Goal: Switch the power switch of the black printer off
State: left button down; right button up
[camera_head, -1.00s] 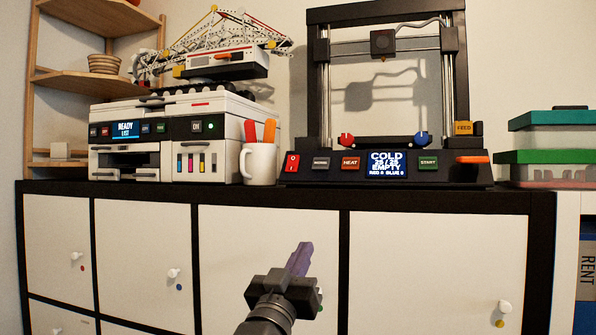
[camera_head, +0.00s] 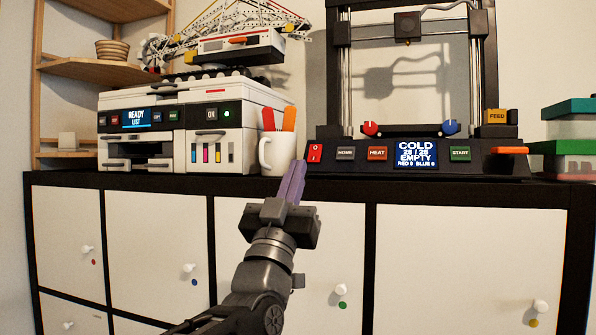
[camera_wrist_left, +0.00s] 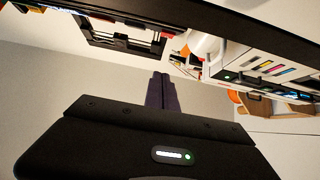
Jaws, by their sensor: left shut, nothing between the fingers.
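The black printer (camera_head: 470,162) is an open-frame machine on top of the cabinet, right of centre. In the left wrist view the shut fingers (camera_wrist_left: 162,92) show, and the scene appears upside down. My right gripper is not in view.
A white printer (camera_head: 190,128) stands to the left, with a white mug (camera_head: 278,155) holding orange sticks between the printers. A crane model sits above it. Boxes (camera_head: 570,145) stand at the right. White cabinet doors with knobs (camera_head: 343,289) are below.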

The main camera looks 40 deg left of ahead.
aim_at(311, 153)
pick_arm(q)
jog(key=w+a+r+p, duration=0.1)
jog(key=w, duration=0.2)
jog(key=w+a+r+p, duration=0.1)
jog(key=w+p, duration=0.1)
jog(key=w+a+r+p, duration=0.1)
jog(key=w+p, duration=0.1)
jog(key=w, duration=0.1)
jog(key=shift+w+a+r, duration=0.1)
jog(key=shift+w+r, duration=0.25)
jog(key=shift+w+f+b, duration=0.25)
jog(key=shift+f+b, duration=0.15)
jog(key=shift+b, duration=0.7)
jog(key=shift+w+r+p, duration=0.1)
jog(key=shift+r+p, duration=0.2)
jog(key=shift+p, duration=0.15)
jog(key=shift+r, duration=0.1)
